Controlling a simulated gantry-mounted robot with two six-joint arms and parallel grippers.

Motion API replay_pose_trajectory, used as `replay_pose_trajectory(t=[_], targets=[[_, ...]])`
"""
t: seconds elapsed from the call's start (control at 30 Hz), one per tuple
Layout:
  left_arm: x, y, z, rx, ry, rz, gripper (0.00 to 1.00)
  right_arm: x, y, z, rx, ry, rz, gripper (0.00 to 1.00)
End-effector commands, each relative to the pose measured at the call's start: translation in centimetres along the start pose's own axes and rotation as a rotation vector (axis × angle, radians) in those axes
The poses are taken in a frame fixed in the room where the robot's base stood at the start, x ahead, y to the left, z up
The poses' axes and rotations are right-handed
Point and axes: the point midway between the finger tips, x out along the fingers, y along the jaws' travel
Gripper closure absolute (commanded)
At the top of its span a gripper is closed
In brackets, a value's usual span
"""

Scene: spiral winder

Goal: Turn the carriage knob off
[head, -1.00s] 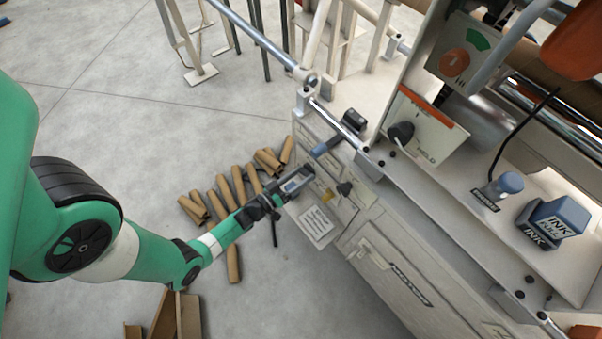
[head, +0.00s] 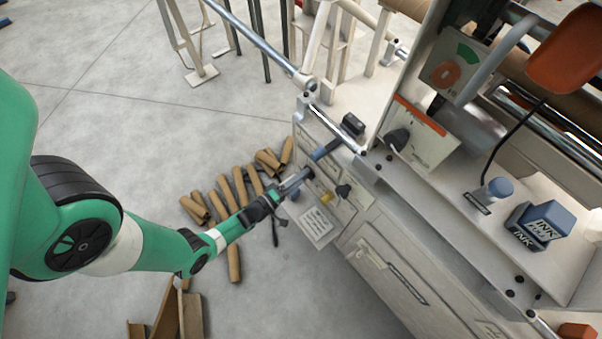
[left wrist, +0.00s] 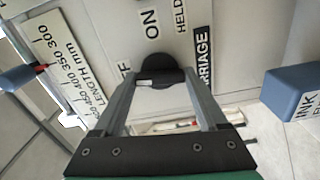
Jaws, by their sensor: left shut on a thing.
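The carriage knob (left wrist: 160,68) is a dark round knob in the left wrist view, on a pale panel marked ON, HELD and CARRIAGE, with a partly covered label ending in F at its left. A small white mark shows on the knob's left lower side. My left gripper (left wrist: 160,76) has its two fingers on either side of the knob and is shut on it. In the head view my left gripper (head: 306,174) reaches the machine's front panel, and its fingers hide the knob. My right gripper is not in view.
Close to the gripper on the panel are a blue-handled lever (head: 325,150), a yellow knob (head: 326,197) and another black knob (head: 343,191). A blue ink block (left wrist: 293,92) is at the right in the wrist view. Cardboard tubes (head: 240,186) lie on the floor.

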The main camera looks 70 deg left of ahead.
Motion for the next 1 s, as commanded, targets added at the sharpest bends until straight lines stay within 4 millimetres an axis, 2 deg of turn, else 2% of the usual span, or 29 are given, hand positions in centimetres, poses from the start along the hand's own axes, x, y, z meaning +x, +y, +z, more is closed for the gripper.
replay_pose_trajectory(t=[0.3,0.83,0.87,1.0], targets=[[-0.01,-0.02,0.01,-0.127,0.0,-0.001,0.81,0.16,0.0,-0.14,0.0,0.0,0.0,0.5],[-0.01,-0.01,0.01,-0.153,0.0,0.0,0.81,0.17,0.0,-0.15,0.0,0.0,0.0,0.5],[-0.01,-0.01,0.01,-0.153,0.0,0.0,0.21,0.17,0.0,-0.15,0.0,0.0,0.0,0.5],[-0.01,-0.01,0.01,-0.152,0.0,0.0,0.0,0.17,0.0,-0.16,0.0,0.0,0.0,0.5]])
